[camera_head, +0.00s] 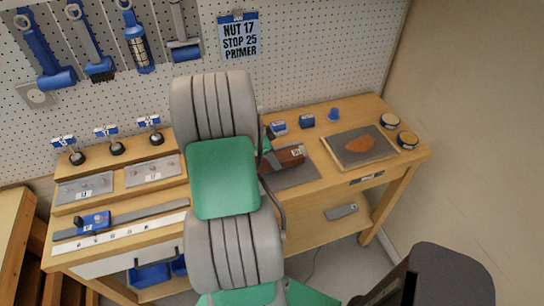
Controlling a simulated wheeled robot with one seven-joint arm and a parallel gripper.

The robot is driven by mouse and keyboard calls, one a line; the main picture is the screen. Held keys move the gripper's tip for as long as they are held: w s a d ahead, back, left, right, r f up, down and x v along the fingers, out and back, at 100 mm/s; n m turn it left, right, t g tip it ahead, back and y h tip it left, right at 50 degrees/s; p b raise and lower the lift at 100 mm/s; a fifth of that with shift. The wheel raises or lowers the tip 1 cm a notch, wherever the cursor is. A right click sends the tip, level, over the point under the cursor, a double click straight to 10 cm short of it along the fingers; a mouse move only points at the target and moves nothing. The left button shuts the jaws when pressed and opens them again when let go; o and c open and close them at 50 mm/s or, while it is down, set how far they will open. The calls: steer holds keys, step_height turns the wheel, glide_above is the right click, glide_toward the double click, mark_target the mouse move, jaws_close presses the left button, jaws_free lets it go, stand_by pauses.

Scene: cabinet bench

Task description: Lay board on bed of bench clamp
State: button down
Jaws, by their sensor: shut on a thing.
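A blue clamp head (95,221) sits on a long grey bar (150,212) at the front left of the bench; this looks like the bench clamp. The right end of the bar runs up to my arm.
A pegboard (310,50) with hanging tools rises behind.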

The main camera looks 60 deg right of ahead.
steer(key=shift+d+f, duration=0.1)
steer(key=shift+f, duration=0.5)
steer(key=shift+f+b, duration=0.2)
steer(key=shift+b, duration=0.1)
steer(key=c, duration=0.6)
jaws_free()
steer(key=shift+r, duration=0.1)
